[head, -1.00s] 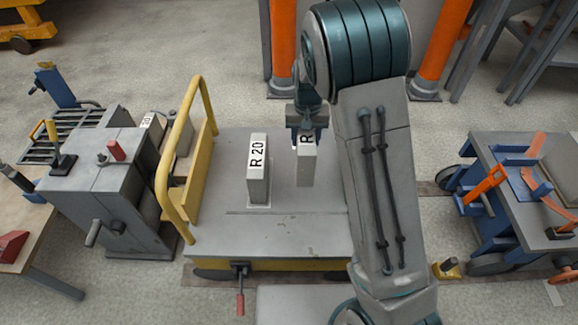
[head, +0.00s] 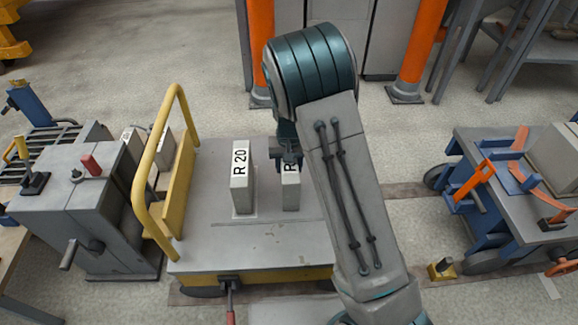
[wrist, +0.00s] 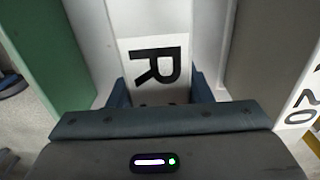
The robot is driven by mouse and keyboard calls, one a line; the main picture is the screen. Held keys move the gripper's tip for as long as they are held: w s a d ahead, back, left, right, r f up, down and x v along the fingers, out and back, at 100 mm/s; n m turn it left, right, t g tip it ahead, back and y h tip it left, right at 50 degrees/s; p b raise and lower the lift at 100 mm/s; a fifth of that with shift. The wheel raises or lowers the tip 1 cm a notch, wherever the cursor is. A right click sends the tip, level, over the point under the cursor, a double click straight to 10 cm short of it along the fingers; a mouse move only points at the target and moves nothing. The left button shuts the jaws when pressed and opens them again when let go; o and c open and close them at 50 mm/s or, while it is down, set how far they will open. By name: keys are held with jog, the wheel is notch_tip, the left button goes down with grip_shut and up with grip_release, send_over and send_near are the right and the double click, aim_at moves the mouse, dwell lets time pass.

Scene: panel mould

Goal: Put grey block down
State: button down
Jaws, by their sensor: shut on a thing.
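My gripper (head: 289,163) is shut on a grey block (head: 291,197) with a white label; only its "R" shows, the rest is covered. The block is upright over the grey deck of a yellow-framed trolley (head: 262,238), its lower end at or very near the deck; I cannot tell if it touches. In the wrist view the block's labelled face (wrist: 158,62) sits between my two fingers. A second grey block (head: 242,192), labelled "R 20", stands upright on the deck just left of the held one, with a narrow gap between them.
A yellow rail (head: 149,165) rises at the trolley's left side, beside a grey machine (head: 75,205) with levers. A blue-framed cart (head: 480,180) stands at the right. The deck in front of the blocks is clear.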

jog(key=c, duration=0.7)
grip_release()
notch_tip(320, 180, up, 12)
jog(key=p, duration=0.4)
jog(key=shift+r, duration=0.15)
jog(key=shift+t, duration=0.6)
jog(key=s+d+r, duration=0.3)
jog(key=s, duration=0.5)
jog(key=s+d+r, duration=0.4)
jog(key=s, duration=0.5)
jog(key=s+d+r, duration=0.3)
jog(key=s, duration=0.5)
jog(key=shift+s+d+r, duration=0.15)
jog(key=shift+s+d, duration=0.05)
jog(key=shift+d, duration=0.1)
